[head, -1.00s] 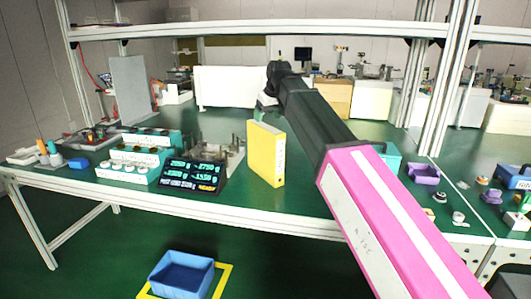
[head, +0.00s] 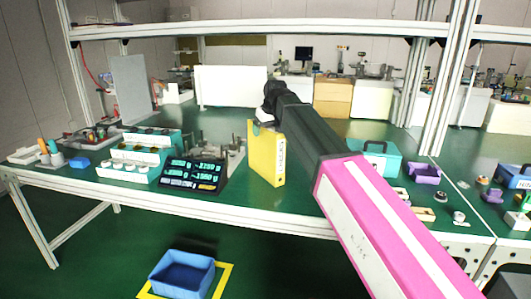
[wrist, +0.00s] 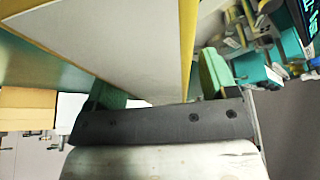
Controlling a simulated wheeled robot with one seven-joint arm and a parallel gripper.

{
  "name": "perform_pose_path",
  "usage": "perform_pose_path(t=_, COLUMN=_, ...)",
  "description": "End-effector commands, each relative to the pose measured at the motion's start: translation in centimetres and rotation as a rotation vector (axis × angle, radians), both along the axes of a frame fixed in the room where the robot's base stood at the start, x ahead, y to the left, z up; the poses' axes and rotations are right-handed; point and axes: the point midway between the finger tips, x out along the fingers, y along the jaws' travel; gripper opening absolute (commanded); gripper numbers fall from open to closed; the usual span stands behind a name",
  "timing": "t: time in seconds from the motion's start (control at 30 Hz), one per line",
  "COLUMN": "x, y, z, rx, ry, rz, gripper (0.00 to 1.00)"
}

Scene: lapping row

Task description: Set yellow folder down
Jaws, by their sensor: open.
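The yellow folder (head: 265,155) stands upright on the green bench top, right of the black display, with its labelled spine facing right. It fills much of the wrist view as a pale broad face with yellow edges (wrist: 187,45). My gripper (head: 264,118) is at the folder's top edge in the head view, its fingertips mostly hidden. In the wrist view the green fingers of my gripper (wrist: 160,85) are apart, one on each side of the folder. Whether either finger touches it I cannot tell.
The black display (head: 194,174) stands close to the left of the folder, with a grey fixture (head: 228,152) behind it. A teal case (head: 377,158) and a purple bin (head: 425,172) lie to the right. Bare bench shows in front of the folder.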

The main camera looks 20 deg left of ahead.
Motion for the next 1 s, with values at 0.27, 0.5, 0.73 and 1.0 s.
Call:
perform_pose_path(t=0.27, x=-0.01, y=-0.01, z=-0.20, rx=0.000, ry=0.000, rz=0.000, gripper=0.79)
perform_pose_path(t=0.5, x=0.01, y=-0.01, z=-0.47, rx=0.000, ry=0.000, rz=0.000, gripper=0.79)
perform_pose_path(t=0.73, x=0.00, y=-0.01, z=-0.48, rx=0.000, ry=0.000, rz=0.000, gripper=0.79)
perform_pose_path(t=1.0, x=0.00, y=-0.01, z=-0.48, rx=0.000, ry=0.000, rz=0.000, gripper=0.00)
